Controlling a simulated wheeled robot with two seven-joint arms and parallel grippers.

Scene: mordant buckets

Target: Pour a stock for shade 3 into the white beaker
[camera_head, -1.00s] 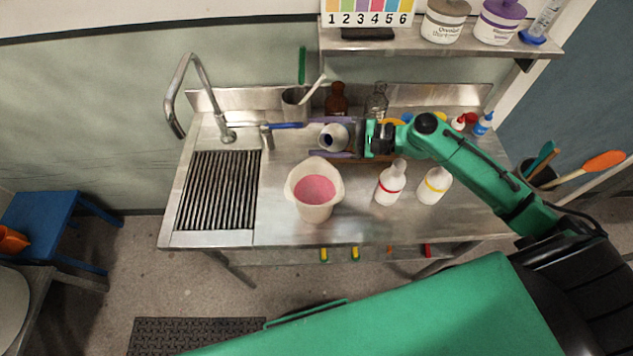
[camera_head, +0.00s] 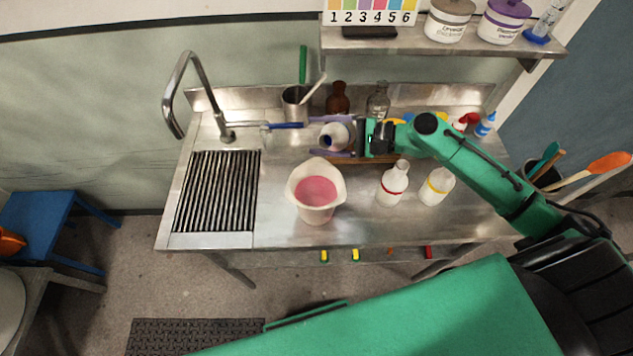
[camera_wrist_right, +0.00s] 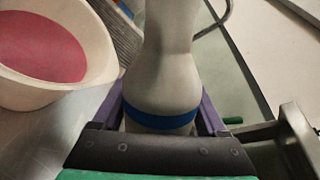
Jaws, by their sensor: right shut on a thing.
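The white beaker (camera_head: 314,207) stands on the steel bench with pink liquid (camera_head: 316,190) in it; it also shows in the right wrist view (camera_wrist_right: 100,92). My right gripper (camera_head: 340,137) is shut on a white bottle (camera_head: 334,131), behind the beaker in the head view. In the right wrist view this bottle (camera_wrist_right: 170,60) has a blue band (camera_wrist_right: 160,117). It is tilted over, its dark mouth facing left and towards the head camera, apart from the beaker. No stream shows. Red-banded (camera_head: 391,186) and yellow-banded (camera_head: 436,186) white bottles stand right of the beaker. My left gripper is out of view.
A numbered shade card (camera_head: 370,12) is on the shelf (camera_head: 410,40), with two lidded tubs (camera_head: 449,22) (camera_head: 502,22). A faucet (camera_head: 190,85) and ribbed drainer (camera_head: 215,190) are left. Brown (camera_head: 338,100) and clear (camera_head: 378,103) bottles stand behind. The bench front is clear.

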